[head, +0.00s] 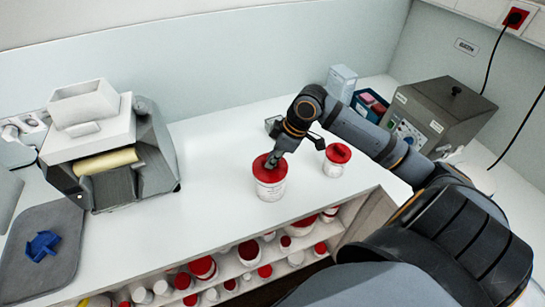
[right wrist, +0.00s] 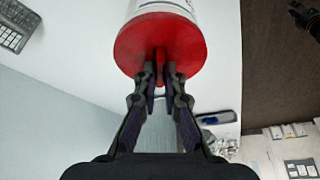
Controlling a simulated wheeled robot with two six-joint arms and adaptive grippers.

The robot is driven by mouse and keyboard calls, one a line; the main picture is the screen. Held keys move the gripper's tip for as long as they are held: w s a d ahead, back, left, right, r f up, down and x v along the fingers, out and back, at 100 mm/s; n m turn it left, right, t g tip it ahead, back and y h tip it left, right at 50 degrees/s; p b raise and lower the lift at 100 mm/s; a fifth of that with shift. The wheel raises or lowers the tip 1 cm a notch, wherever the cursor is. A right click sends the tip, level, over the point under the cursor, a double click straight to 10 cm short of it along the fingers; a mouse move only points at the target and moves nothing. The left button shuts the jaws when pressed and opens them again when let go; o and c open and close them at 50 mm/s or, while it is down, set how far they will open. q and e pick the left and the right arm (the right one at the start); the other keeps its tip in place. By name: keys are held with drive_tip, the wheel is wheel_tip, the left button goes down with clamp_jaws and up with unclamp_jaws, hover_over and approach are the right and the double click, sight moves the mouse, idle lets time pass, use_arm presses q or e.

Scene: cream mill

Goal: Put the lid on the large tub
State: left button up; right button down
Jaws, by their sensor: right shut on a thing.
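The large tub (head: 270,190) is white with a printed label and stands on the white worktop near its front edge. A red lid (head: 262,171) sits over its mouth and looks level; I cannot tell whether it is fully seated. My right gripper (head: 273,161) is above the tub, shut on the lid's raised middle grip. In the right wrist view the two fingertips (right wrist: 163,76) pinch the red lid (right wrist: 135,45), with the white tub wall (right wrist: 165,6) right behind it.
A smaller tub (head: 334,169) with a red lid stands to the right. A mill machine (head: 105,145) and a grey tray (head: 65,215) with a blue object are left. A control box (head: 440,115) and a blue bin (head: 370,104) are back right. Shelves below hold several tubs.

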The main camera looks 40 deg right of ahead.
drive_tip(key=c, duration=0.9)
unclamp_jaws()
wheel_tip(320, 180, up, 5)
drive_tip(key=p, duration=0.5)
drive_tip(key=shift+f, duration=0.25)
drive_tip(key=shift+c, duration=0.2)
clamp_jaws()
idle(0.7)
